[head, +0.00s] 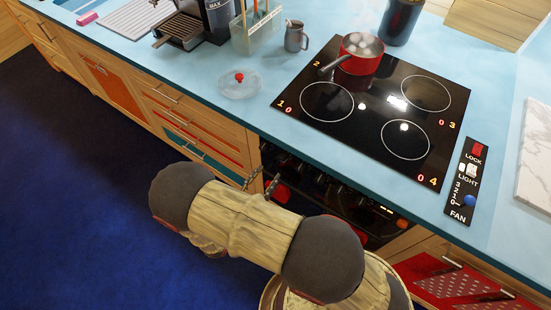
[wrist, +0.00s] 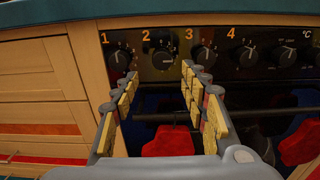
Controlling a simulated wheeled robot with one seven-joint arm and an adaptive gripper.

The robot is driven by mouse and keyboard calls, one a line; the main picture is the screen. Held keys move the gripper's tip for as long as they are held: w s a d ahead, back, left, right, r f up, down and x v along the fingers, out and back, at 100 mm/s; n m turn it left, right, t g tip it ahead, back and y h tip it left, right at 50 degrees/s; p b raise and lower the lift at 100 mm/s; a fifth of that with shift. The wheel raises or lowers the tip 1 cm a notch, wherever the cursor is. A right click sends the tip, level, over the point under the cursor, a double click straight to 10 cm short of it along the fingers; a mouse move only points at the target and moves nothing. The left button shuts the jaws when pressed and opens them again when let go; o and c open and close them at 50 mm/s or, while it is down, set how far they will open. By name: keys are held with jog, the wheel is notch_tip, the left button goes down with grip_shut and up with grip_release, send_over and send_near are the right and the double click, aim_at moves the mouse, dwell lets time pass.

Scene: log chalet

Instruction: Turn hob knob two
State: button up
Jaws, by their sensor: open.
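Hob knob two (wrist: 163,60) is a dark round knob under the orange number 2 on the black front panel, seen in the wrist view. My gripper (wrist: 160,73) is open, and its two yellow-padded fingers reach toward the panel. Knob two shows in the gap between the fingertips, with nothing gripped; whether the fingers flank it or stop short I cannot tell. In the head view my gripper (head: 262,181) is low at the front of the oven, mostly hidden behind my arm. The hob (head: 362,115) shows 0 beside rings 1, 3 and 4.
Knob one (wrist: 122,57) and knob three (wrist: 205,55) are close on either side, near the fingers. A dark oven handle bar (wrist: 160,117) with red cloths (wrist: 168,142) runs below. A red pot (head: 361,64) stands on ring 2. The counter overhangs the panel.

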aim_at(280, 160)
jog(key=b+x, duration=0.1)
jog(key=x, duration=0.6)
jog(key=shift+w+d+r+b, duration=0.1)
jog(key=shift+w+d+b, duration=0.15)
jog(key=shift+d+b, duration=0.15)
jog(key=c, duration=0.3)
jog(key=c, duration=0.8)
jog(key=shift+c, duration=0.3)
